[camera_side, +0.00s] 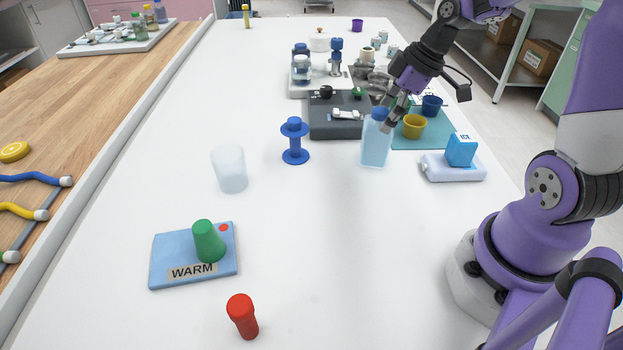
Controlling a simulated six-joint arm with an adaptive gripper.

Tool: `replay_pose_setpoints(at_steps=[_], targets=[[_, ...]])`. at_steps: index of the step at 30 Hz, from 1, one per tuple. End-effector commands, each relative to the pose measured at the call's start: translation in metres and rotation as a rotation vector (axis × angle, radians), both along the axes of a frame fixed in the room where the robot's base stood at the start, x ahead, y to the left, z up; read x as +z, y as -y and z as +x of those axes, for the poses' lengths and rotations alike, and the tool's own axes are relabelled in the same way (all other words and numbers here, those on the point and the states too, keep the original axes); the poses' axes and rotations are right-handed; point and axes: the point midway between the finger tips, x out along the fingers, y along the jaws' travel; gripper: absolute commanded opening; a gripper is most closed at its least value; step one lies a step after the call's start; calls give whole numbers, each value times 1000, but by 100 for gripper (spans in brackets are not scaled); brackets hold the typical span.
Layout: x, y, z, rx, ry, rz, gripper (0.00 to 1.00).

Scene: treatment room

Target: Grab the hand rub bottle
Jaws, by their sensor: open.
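A clear light-blue bottle with a darker blue cap (375,145), which looks like the hand rub bottle, stands upright on the white table right of the middle. My gripper (391,118) reaches down from the upper right with its fingers open at the bottle's top right side. The fingers overlap the upper part of the bottle in the picture; whether they touch it I cannot tell. Part of the bottle's cap is close behind or beside the fingertips.
A teal mat (440,140) with a yellow cup (414,126) and a blue cup (432,105) lies right of the bottle. A blue spool (295,141) and frosted cup (229,169) stand left.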

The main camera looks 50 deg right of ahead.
Motion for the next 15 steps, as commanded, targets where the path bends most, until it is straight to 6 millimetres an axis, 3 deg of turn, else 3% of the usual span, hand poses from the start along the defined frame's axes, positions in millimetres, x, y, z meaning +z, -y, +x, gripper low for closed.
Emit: replay_pose_setpoints(at_steps=[9,15], targets=[[-42,-5,16,1,-5,2,100],[-50,-6,20,-2,0,-2,100]])
